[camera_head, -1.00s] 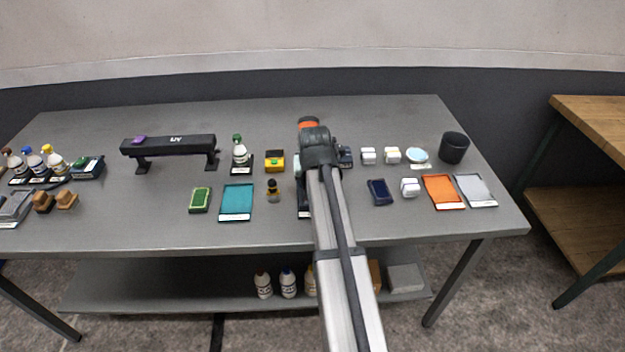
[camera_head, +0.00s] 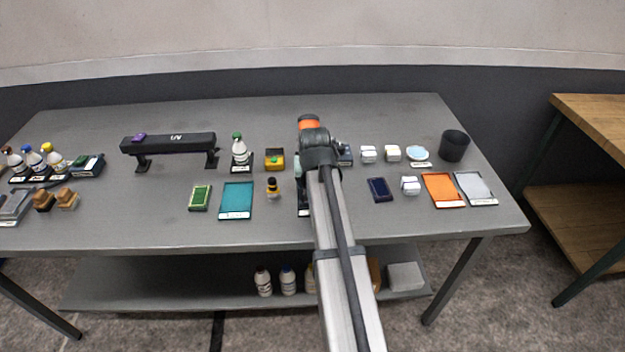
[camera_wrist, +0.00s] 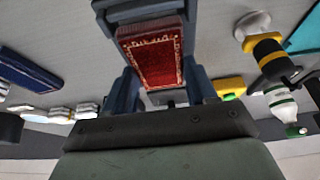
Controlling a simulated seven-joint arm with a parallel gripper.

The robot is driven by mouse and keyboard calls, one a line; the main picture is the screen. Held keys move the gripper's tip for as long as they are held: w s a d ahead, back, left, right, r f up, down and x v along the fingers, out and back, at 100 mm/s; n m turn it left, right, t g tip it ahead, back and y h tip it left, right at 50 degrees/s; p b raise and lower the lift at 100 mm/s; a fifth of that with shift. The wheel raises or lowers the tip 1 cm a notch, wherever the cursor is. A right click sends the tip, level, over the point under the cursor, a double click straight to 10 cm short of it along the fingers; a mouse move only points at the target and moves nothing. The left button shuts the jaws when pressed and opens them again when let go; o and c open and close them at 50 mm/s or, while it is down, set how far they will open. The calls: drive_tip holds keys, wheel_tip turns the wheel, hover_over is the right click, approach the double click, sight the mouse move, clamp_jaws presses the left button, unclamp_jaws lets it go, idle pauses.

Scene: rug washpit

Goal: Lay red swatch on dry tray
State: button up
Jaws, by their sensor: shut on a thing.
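The red swatch (camera_wrist: 150,62), dark red with a pale patterned border, sits between the two fingers of my gripper (camera_wrist: 150,38) in the wrist view. My gripper is shut on it. In the head view my wrist hides the swatch and the fingers, over the middle of the table. Flat trays lie on the table: a teal one (camera_head: 236,201) left of my arm, an orange one (camera_head: 443,190) and a grey one (camera_head: 475,188) at the right. Their labels are too small to read, so I cannot tell which is the dry tray.
A green-capped bottle (camera_head: 239,152), a yellow block (camera_head: 275,159) and a small amber bottle (camera_head: 273,189) stand left of my arm. A navy pad (camera_head: 380,190), white blocks (camera_head: 410,185) and a black cup (camera_head: 454,146) are on the right. The table's front strip is clear.

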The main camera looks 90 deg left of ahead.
drive_tip(key=o, duration=1.4)
drive_tip(key=shift+r, duration=0.1)
drive_tip(key=shift+r, duration=3.45)
